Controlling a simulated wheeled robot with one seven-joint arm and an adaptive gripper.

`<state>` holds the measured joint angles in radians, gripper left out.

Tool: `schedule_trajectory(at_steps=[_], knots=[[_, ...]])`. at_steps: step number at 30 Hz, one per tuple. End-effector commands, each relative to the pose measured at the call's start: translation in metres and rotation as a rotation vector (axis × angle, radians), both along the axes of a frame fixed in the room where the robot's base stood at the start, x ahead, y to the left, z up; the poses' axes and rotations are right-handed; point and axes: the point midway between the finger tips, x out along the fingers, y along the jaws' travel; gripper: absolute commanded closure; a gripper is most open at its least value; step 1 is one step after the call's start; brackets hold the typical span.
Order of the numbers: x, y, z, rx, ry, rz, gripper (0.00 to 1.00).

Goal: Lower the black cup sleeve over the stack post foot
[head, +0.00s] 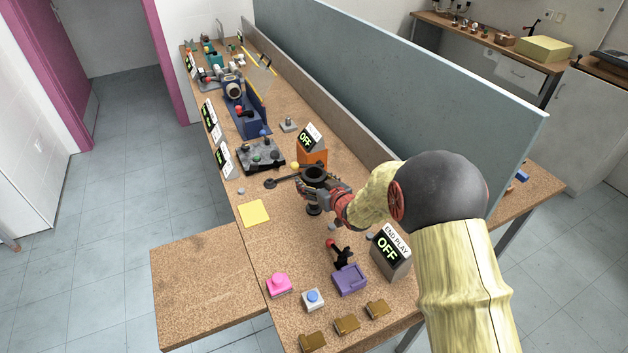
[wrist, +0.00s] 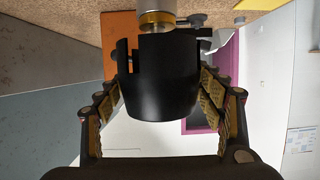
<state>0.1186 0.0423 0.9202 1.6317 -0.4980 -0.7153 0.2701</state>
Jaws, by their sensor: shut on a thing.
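The black cup sleeve (wrist: 165,85) is held between the two fingers of my gripper (wrist: 160,100). In the head view the sleeve shows as a dark ring (head: 314,172) at my gripper (head: 326,186). The wrist view looks upside down, with the bench at the top. There, a grey metal post with a brass band (wrist: 156,20) meets the notched rim of the sleeve, and the two look in line. I cannot tell whether the rim is around the post or just short of it. In the head view a dark round base (head: 313,210) shows below my gripper.
An orange block (head: 312,157) with an OFF sign (head: 310,138) stands close behind my gripper. The END PLAY box (head: 390,255) and purple block (head: 350,280) stand nearer.

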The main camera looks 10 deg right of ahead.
Motion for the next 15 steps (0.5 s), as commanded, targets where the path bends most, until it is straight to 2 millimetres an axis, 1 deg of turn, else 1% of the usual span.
schedule_trajectory(at_steps=[1,15], knots=[[0.0,0.0,-0.005,0.0,0.0,0.0,0.57],[0.0,0.0,-0.035,0.001,0.0,0.0,0.57]])
